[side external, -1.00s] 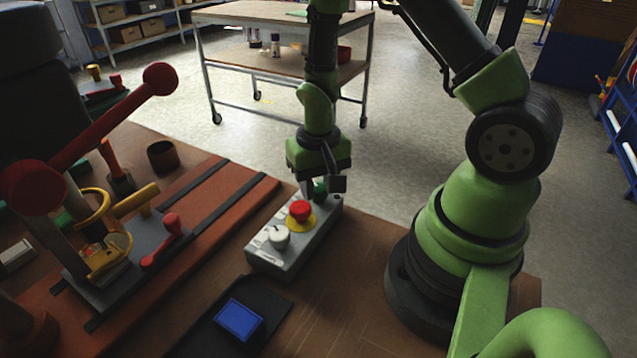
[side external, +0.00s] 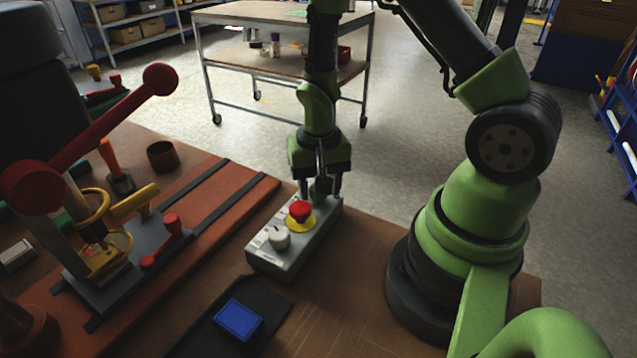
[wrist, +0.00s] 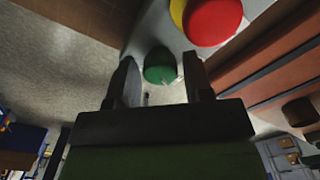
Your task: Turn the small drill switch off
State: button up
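A grey control box (side external: 314,238) lies on the brown table, with a white knob (side external: 279,240) at its near end and a red mushroom button (side external: 300,209) on a yellow base in the middle. A green knob (wrist: 160,66) with a small pale mark is at its far end; in the side view it is mostly hidden by my gripper. My gripper (side external: 320,189) points down over that far end. In the wrist view its fingers (wrist: 162,78) are apart, with the green knob between or just beyond the tips. I cannot tell whether they touch it.
A drill-like machine with a red lever (side external: 115,121) and yellow guard (side external: 95,207) stands at the left on a red-brown plate (side external: 180,240). A wheeled cart (side external: 285,15) stands behind the table.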

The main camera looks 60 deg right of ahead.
notch_tip(320, 180, up, 10)
dwell(0.7)
jog(key=s+a+r+n+t+y, duration=0.1)
jog(key=s+a+r+n+t, duration=0.1)
jog(key=s+r, duration=0.3)
jog(key=s+a+r+n+t+y, duration=0.1)
jog(key=s+a+r+n+t, duration=0.2)
jog(key=r, duration=0.8)
jog(key=shift+s+a+t, duration=1)
jog(key=shift+a+t, duration=0.1)
